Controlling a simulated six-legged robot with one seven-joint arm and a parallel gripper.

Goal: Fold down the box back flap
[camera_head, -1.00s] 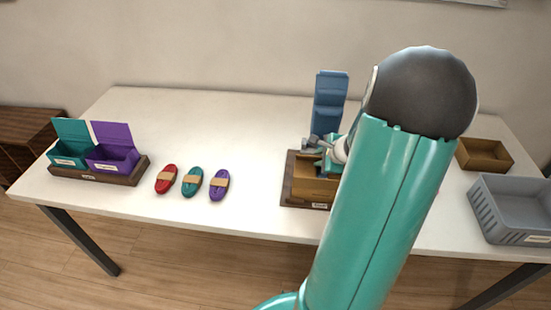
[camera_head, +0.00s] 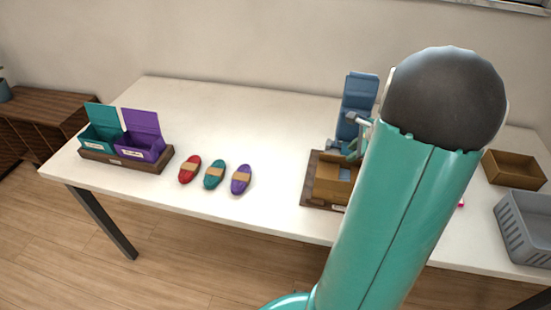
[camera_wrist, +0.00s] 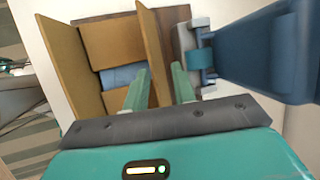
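The open brown box (camera_head: 335,172) stands on a dark wooden base on the table, partly hidden by my arm. In the wrist view, the box (camera_wrist: 112,42) has upright flaps, and a bluish thing (camera_wrist: 122,76) lies inside. One upright flap (camera_wrist: 155,45), apparently the back flap on the blue stand's side, runs between my fingertips. My gripper (camera_wrist: 161,72) is open, with a teal finger on each side of that flap; contact is unclear. In the head view, my gripper (camera_head: 352,140) is at the back of the box, mostly hidden.
A tall blue stand (camera_head: 359,95) rises right behind the box and shows close beside my fingers in the wrist view (camera_wrist: 255,50). A brown tray (camera_head: 515,168) and grey crate (camera_head: 525,225) stand right.

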